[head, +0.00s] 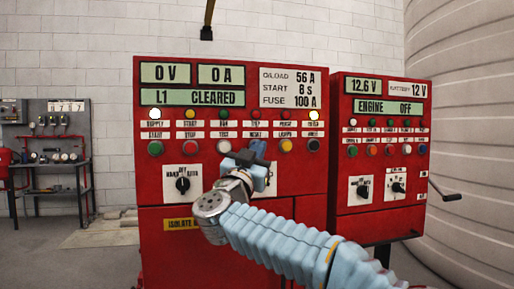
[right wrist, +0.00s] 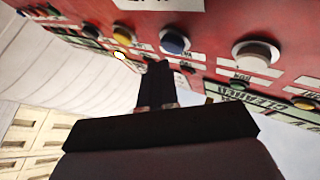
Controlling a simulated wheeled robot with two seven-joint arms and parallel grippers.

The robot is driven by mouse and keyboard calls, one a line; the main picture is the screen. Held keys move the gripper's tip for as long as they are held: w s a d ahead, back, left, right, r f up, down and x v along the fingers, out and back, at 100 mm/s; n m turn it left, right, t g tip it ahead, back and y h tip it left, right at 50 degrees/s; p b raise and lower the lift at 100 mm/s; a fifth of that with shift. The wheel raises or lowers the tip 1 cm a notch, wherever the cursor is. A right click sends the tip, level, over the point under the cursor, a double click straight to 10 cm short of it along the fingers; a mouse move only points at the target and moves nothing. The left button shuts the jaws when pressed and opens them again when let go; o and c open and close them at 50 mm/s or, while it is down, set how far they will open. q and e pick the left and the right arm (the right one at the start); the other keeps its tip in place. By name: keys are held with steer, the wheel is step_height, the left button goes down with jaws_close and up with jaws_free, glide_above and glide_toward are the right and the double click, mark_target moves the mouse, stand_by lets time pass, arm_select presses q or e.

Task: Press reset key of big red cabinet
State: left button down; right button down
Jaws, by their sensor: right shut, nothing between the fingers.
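The big red cabinet (head: 230,234) stands in the middle of the head view, its display reading "L1 CLEARED". Below the displays are a row of small lamps and a row of larger keys with small, blurred labels. My right gripper (head: 247,156) is shut and empty in front of the lower key row. It covers the fourth key position, so the reset key cannot be made out surely. In the right wrist view my shut fingers (right wrist: 156,75) point at the red panel, near a blue key (right wrist: 173,42) and a grey key (right wrist: 256,52). Contact cannot be told. My left gripper is out of view.
A smaller red cabinet (head: 378,220) reading "ENGINE OFF" stands close on the right, with a crank handle (head: 445,191) sticking out. A large ribbed grey tank (head: 470,120) is behind it. A dark workbench (head: 55,150) stands at far left. Floor is clear between.

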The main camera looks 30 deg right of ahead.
steer(key=shift+w+d, duration=0.1)
steer(key=shift+w, duration=0.25)
steer(key=shift+w+d+p, duration=0.1)
steer(key=shift+w+p, duration=0.3)
steer(key=shift+p, duration=0.1)
stand_by(0.5)
steer(key=shift+s, duration=0.1)
steer(key=shift+s+a+b, duration=0.2)
steer(key=shift+s+b, duration=0.25)
steer(key=shift+s, duration=0.25)
steer(key=shift+s, duration=0.1)
steer(key=shift+s+a+b, duration=0.2)
steer(key=shift+s+b, duration=0.15)
steer(key=shift+s, duration=0.45)
steer(key=shift+s+a+b, duration=0.2)
steer(key=shift+s+b, duration=0.15)
steer(key=shift+s, duration=0.4)
steer(key=shift+s+a+b, duration=0.2)
steer(key=shift+s+b, duration=0.15)
steer(key=shift+s, duration=0.45)
